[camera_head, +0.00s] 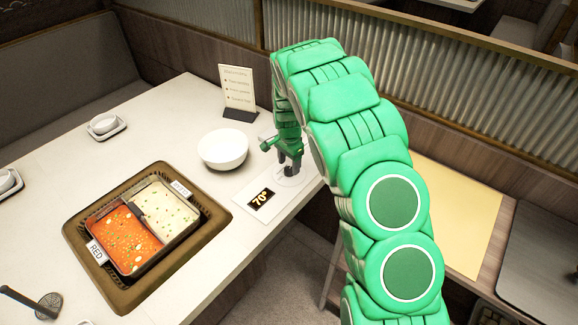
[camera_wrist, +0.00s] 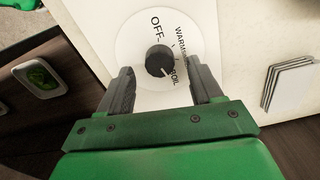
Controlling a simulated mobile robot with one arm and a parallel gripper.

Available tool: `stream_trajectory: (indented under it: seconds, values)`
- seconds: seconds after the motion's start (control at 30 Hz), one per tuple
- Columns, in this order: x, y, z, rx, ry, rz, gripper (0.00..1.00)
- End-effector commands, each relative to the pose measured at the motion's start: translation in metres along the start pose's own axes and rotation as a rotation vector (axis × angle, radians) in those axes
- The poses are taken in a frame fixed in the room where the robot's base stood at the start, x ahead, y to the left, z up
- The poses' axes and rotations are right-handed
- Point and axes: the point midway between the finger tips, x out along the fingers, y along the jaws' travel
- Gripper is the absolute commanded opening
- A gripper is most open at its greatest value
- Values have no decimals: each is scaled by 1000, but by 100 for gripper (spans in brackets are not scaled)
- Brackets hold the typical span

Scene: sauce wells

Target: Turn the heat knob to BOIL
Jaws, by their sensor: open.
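The heat knob (camera_wrist: 160,61) is a round black knob on a white dial marked OFF, WARM and BOIL in the wrist view. A small pale mark shows on its lower right side, toward the BOIL end; its exact setting is hard to tell. My gripper (camera_wrist: 161,70) is open, with one dark finger on each side of the knob and a gap to both. In the head view my gripper (camera_head: 290,164) is low over the control panel (camera_head: 246,213) and hides the knob. The panel's display (camera_head: 262,199) reads 70°.
A split hot pot (camera_head: 151,226) with red and pale broth sits in the table left of the panel. A white bowl (camera_head: 222,149) and a standing card (camera_head: 237,91) are near my gripper. A wooden partition (camera_head: 440,135) stands behind the arm.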

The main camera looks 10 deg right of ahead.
Motion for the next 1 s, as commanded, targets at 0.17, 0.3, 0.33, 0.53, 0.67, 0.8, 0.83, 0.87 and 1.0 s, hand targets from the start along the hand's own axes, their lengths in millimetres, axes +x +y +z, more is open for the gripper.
stream_trajectory:
  seconds: [0.17, 0.3, 0.33, 0.53, 0.67, 0.8, 0.83, 0.87, 1.0]
  values:
    - [-28, -1, 0, 0, 1, -2, 65]
    - [-48, -1, -1, 0, 3, -4, 65]
    - [-51, -1, 0, 0, 3, -3, 65]
    - [-58, 0, 0, 0, 0, 0, 65]
    - [-58, 0, 0, 0, 0, 0, 65]
    - [-58, 0, 0, 0, 0, 0, 65]
    - [-58, 0, 0, 0, 0, 0, 65]
    - [-58, 0, 0, 0, 0, 0, 65]
    - [-63, 3, 0, -7, 3, 1, 65]
